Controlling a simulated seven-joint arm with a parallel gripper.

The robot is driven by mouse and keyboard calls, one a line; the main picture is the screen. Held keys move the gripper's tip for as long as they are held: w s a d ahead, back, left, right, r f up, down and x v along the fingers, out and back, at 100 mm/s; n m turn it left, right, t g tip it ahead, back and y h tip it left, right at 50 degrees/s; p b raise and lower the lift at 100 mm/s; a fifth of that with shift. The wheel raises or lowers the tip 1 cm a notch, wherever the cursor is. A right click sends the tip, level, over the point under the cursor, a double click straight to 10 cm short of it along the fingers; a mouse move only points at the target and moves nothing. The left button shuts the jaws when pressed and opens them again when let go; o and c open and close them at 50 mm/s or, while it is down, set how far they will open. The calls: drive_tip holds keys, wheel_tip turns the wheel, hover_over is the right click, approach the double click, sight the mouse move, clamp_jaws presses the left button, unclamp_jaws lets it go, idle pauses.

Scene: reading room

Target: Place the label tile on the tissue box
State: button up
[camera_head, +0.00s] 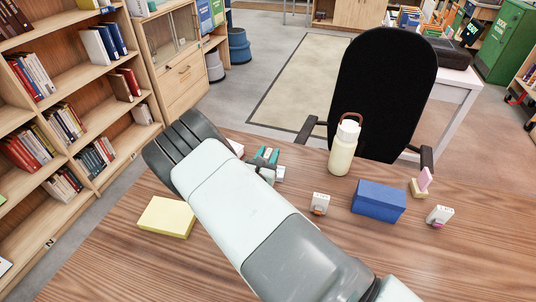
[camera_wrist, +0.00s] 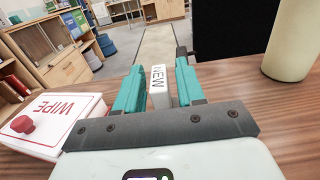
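My gripper (camera_head: 267,157) is at the far side of the desk, left of the cream bottle. In the wrist view its two teal fingers (camera_wrist: 163,92) stand on either side of a narrow white label tile (camera_wrist: 159,78) marked "NEW" and appear closed on it. The tile is upright between them; its lower edge is hard to make out. A plain blue box (camera_head: 378,201), perhaps the tissue box, stands on the desk to the right of my gripper. No tissue shows, so I cannot be sure of it.
A cream bottle (camera_head: 344,148) stands between gripper and blue box. A white-and-red "WIPE" box (camera_wrist: 50,122) with a red knob lies left of my fingers. A yellow block (camera_head: 167,217) and small white items (camera_head: 320,203) sit on the desk. A black chair (camera_head: 384,90) stands behind.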

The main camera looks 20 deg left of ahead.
drive_tip(key=shift+o, duration=0.4)
drive_tip(key=shift+r, duration=0.1)
drive_tip(key=shift+s, duration=0.2)
drive_tip(key=s, duration=1.1)
drive_tip(key=shift+s, duration=0.3)
drive_tip(key=w+d+r+m+g+h, duration=0.45)
drive_tip(key=d+r+m+h, duration=0.65)
drive_tip(key=r, duration=0.3)
drive_tip(key=s+d+r+m+g, duration=0.3)
drive_tip(key=d+r+m+g, duration=0.5)
drive_tip(key=d, duration=0.4)
drive_tip(key=s+d+r+m+y, duration=0.4)
drive_tip(key=s+r+m, duration=0.4)
drive_tip(key=s, duration=0.2)
drive_tip(key=s+d+r+m+y, duration=0.4)
drive_tip(key=s+r+m+y, duration=0.3)
drive_tip(key=s, duration=0.3)
drive_tip(key=shift+s+r+m, duration=0.2)
drive_tip(key=shift+r+m, duration=0.45)
drive_tip(key=shift+m, duration=0.15)
